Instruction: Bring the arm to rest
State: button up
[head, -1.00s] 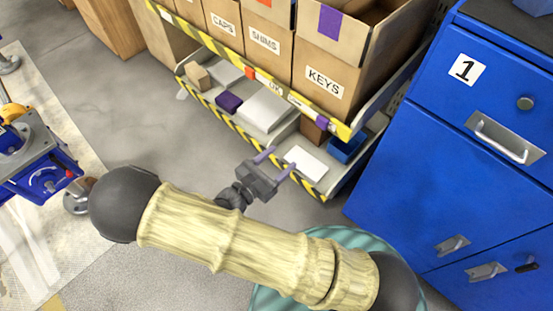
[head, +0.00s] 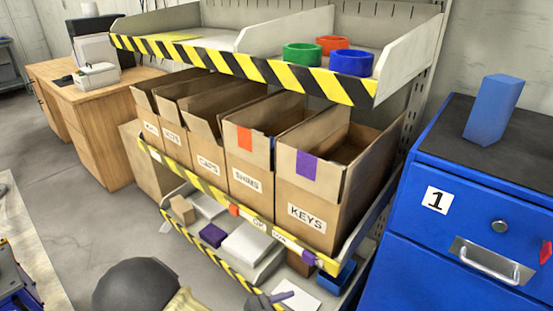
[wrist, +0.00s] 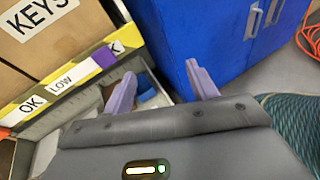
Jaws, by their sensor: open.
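My gripper (wrist: 160,88) shows in the wrist view with its two purple fingers spread apart and nothing between them. It points toward the gap between the low shelf and the blue cabinet. In the head view only a small part of my gripper (head: 272,299) shows at the bottom edge, in front of the lowest shelf. Part of my arm is at the bottom of the head view, and the rest is out of frame.
A shelf rack holds open boxes, including the KEYS box (head: 316,213), with red, green and blue rings above. A blue cabinet (head: 440,262) marked 1 stands close at right, a blue block (head: 493,110) on top. Open floor (head: 75,215) lies at left.

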jog(key=s+d+r+m+g+y, duration=0.2)
jog(key=s+d+m+g+y, duration=0.2)
jog(key=d+m+g+y, duration=0.45)
jog(key=w+d+r+m+t+y, duration=0.2)
jog(key=d+r+m+t+y, duration=0.25)
jog(key=r+m, duration=0.75)
notch_tip(320, 180, up, 28)
jog(key=a+m+p, duration=0.1)
jog(key=m+p, duration=0.1)
jog(key=p, duration=2.8)
jog(key=shift+g+p, duration=0.3)
jog(key=shift+p, duration=0.05)
